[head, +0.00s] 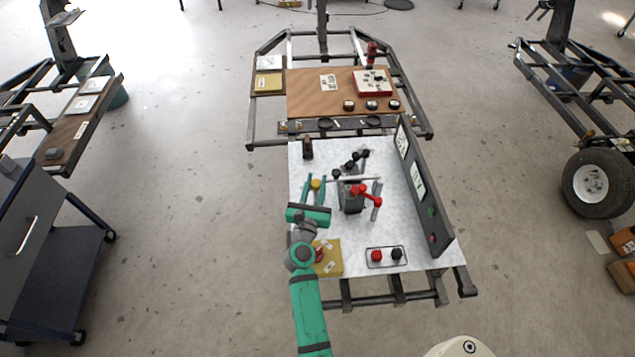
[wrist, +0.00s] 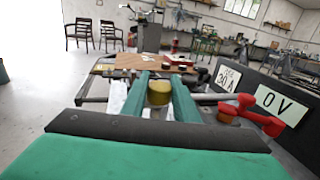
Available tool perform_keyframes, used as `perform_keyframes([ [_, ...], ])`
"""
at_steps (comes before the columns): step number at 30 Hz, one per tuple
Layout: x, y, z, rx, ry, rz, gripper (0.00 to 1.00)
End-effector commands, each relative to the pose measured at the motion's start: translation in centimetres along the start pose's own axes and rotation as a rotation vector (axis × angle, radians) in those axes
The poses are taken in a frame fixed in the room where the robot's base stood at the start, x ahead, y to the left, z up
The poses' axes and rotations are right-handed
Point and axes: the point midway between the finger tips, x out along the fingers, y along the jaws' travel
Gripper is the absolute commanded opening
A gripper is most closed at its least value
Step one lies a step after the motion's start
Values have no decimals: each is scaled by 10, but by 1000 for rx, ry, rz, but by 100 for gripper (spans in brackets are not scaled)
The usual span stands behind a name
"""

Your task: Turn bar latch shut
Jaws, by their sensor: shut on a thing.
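My gripper (head: 315,185) is over the left part of the white work plate. Its two green fingers are shut on a yellow round knob (head: 317,184). In the wrist view the same knob sits between the fingers (wrist: 158,93). What the knob is fixed to is hidden by the fingers and hand. To the right, a dark grey block (head: 351,203) carries a red lever (head: 366,194), with a grey bar (head: 376,208) beside it. The red lever also shows at the right of the wrist view (wrist: 252,116). I cannot tell for sure which part is the bar latch.
A dark upright panel (head: 426,200) with labels edges the plate on the right. A small black item (head: 307,149) stands at the back left.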

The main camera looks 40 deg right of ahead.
Motion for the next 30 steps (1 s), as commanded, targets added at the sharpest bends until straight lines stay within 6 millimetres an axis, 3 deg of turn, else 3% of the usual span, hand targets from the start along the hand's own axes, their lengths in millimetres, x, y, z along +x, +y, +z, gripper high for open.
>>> perform_keyframes([
  [11, 0, -2, 1, -1, -1, -137, 5],
  [30, 2, -2, 1, 2, 1, -725, 5],
])
